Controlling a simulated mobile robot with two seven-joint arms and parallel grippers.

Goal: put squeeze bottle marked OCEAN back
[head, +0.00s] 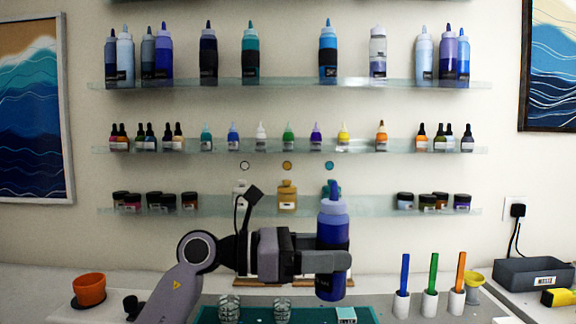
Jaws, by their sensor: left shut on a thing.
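My left gripper (340,262) is shut on a blue squeeze bottle (333,232) and holds it upright above the worktop. The bottle has a dark band and a pale violet-blue shoulder under its nozzle; I cannot read its marking, and the gripper finger covers part of its lower half. The top glass shelf (290,84) bears similar squeeze bottles in blues, teal and white. Gaps show between its middle bottles, the widest between the teal bottle (250,55) and the bright blue bottle (328,52). My right gripper is not in view.
The middle shelf (230,146) holds small dropper bottles; the lower shelf (365,208) holds jars and a gold bottle (287,195). Below are a teal mat (375,316), an orange cup (90,289), coloured sticks in white holders (402,304), a yellow funnel (474,284) and a grey bin (525,276).

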